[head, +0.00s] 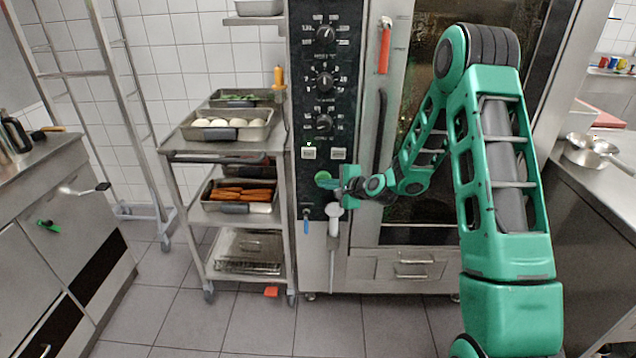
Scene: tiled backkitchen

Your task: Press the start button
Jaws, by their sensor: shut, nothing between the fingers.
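The oven's dark control panel (322,110) stands upright in the middle of the head view, with three black knobs in a column. My green arm reaches in from the right and hides part of the oven door.
A steel trolley (180,152) with trays of food stands left of the oven. A spray nozzle (334,210) hangs below my gripper. A counter with steel pans (592,150) is at right; the tiled floor (260,325) is mostly clear.

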